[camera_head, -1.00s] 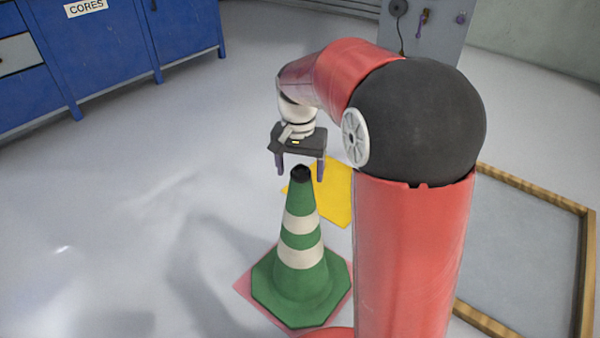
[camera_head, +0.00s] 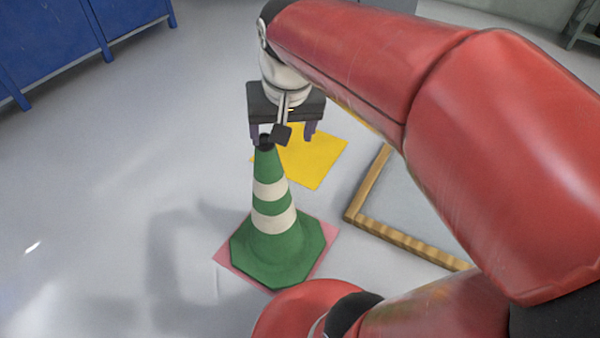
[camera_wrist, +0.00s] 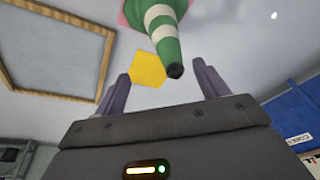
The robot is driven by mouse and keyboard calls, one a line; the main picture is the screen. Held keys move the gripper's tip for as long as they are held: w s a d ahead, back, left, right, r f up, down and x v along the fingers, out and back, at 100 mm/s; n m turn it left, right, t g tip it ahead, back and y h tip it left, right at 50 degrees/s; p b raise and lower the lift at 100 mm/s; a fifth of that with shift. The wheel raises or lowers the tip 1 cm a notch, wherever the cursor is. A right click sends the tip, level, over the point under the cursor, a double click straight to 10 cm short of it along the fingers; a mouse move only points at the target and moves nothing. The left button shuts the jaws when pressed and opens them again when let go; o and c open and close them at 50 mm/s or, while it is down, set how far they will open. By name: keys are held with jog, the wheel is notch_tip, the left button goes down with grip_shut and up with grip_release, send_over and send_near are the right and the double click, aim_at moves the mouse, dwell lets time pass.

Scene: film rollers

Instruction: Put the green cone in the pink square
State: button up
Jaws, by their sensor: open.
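The green cone (camera_head: 277,246) with white bands stands upright on the pink square (camera_head: 323,240). Its base covers most of the square, whose edges and corners show around it. My gripper (camera_head: 282,138) is above the cone, its fingers open near the black tip. In the wrist view the cone (camera_wrist: 166,48) points its tip between the open fingers of my gripper (camera_wrist: 164,80), with clear space on both sides. A corner of the pink square (camera_wrist: 123,20) shows there beside the cone's base. I cannot tell how far the tip is below the fingers.
A yellow square (camera_head: 315,160) lies on the floor behind the cone. A wooden frame (camera_head: 410,246) lies to the right, partly behind my arm. A blue cabinet (camera_head: 60,35) stands at the back left. The floor left of the cone is clear.

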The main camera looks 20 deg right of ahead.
jog(key=s+f+n+t, duration=0.2)
jog(key=s+f, duration=0.2)
jog(key=s, duration=0.5)
jog(key=shift+s+n+t, duration=0.25)
jog(key=shift+n+t, duration=0.05)
jog(key=shift+n, duration=0.1)
